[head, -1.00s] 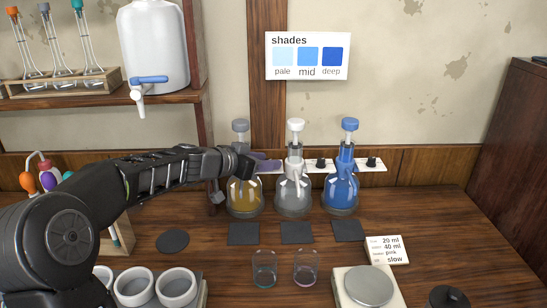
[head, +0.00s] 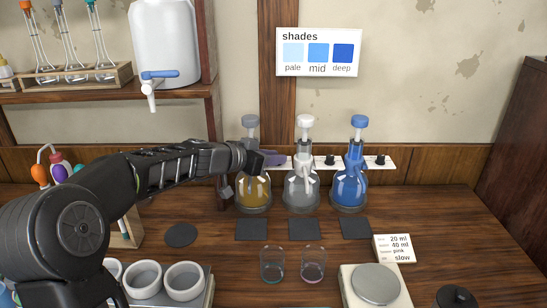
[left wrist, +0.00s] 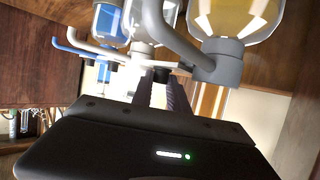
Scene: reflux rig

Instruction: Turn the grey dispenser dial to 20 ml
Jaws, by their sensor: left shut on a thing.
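The grey dispenser (head: 250,122) is a bottle of amber liquid with a grey top, leftmost of three. Its amber body and grey spout fitting (left wrist: 215,68) show in the left wrist view. My left gripper (head: 272,159) is just right of its neck, at the pale rail (head: 396,162) behind the bottles. In the left wrist view its fingers (left wrist: 163,92) are shut on a small dark knob, the grey dispenser's dial (left wrist: 161,75). The fingers hide most of the dial, and I cannot read its setting. My right gripper is not in view.
White-topped (head: 304,122) and blue-topped (head: 358,122) dispensers stand close to the right, each with a dark knob beside it. Two small glasses (head: 272,265), dark mats (head: 250,229), a scale (head: 375,285) and a card (head: 394,248) lie in front. A white tank (head: 165,45) is at upper left.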

